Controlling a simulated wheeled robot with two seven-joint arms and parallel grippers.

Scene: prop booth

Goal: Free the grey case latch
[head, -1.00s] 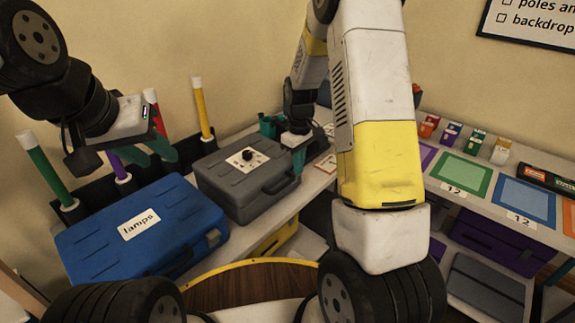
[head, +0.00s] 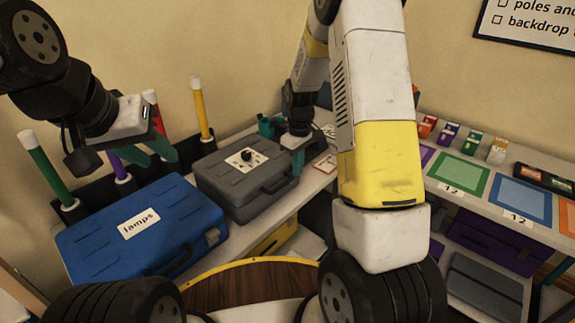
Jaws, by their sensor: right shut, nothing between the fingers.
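The grey case (head: 240,200) stands closed on the bench, with a white label and a dark round knob on its lid and a handle (head: 277,186) on its front side. My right gripper (head: 298,168) is at the case's right end, its teal fingers shut and pointing down, with nothing between them. The latch is not clear; that front right corner is partly behind the fingers, and I cannot tell whether they touch it. My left gripper (head: 156,156) hangs empty above and behind the blue case, its teal fingers apart.
A blue case (head: 150,240) labelled "lamps" stands close left of the grey case. Green, purple, red and yellow poles (head: 201,110) stand behind. A shelf with coloured mats (head: 458,176) and small boxes is at right. My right arm hides the middle.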

